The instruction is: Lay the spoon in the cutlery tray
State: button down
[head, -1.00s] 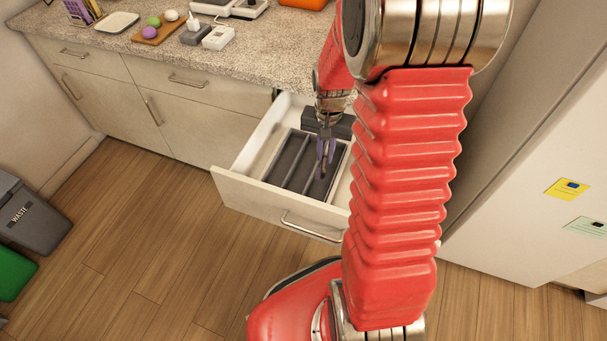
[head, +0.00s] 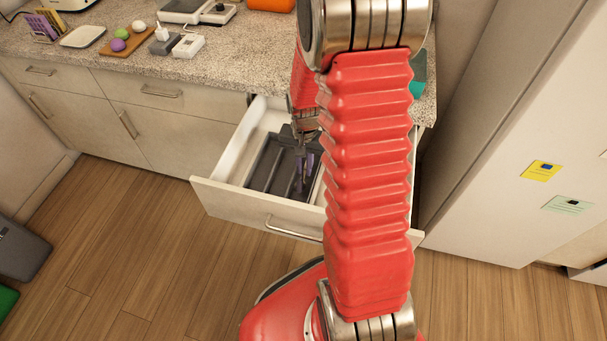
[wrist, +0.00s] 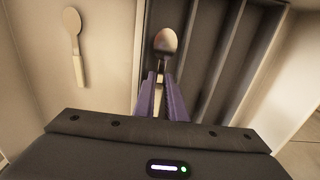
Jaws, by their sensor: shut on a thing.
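My gripper (head: 302,181) has purple fingers and points down into the open drawer. In the wrist view my gripper (wrist: 163,88) is shut on a spoon (wrist: 165,41), whose metal bowl sticks out beyond the fingertips. The dark grey cutlery tray (wrist: 222,62) has several long compartments. The tray (head: 262,163) sits inside the drawer. The spoon is over the tray's end compartment, at the left in the wrist view. I cannot tell whether it touches the tray floor. My arm partly hides the tray in the head view.
The open drawer (head: 250,209) has raised walls around the tray. A second spoon-like utensil with a pale handle (wrist: 75,45) lies beside the tray. The counter (head: 205,70) overhangs behind, and a white cabinet (head: 510,130) stands at right.

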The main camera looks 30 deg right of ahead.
aim_at(305, 171)
jog(key=shift+f, duration=0.25)
jog(key=shift+f, duration=0.1)
jog(key=shift+f, duration=1.8)
jog(key=c, duration=2.1)
grip_release()
notch_tip(305, 171, up, 12)
jog(key=shift+r, duration=0.1)
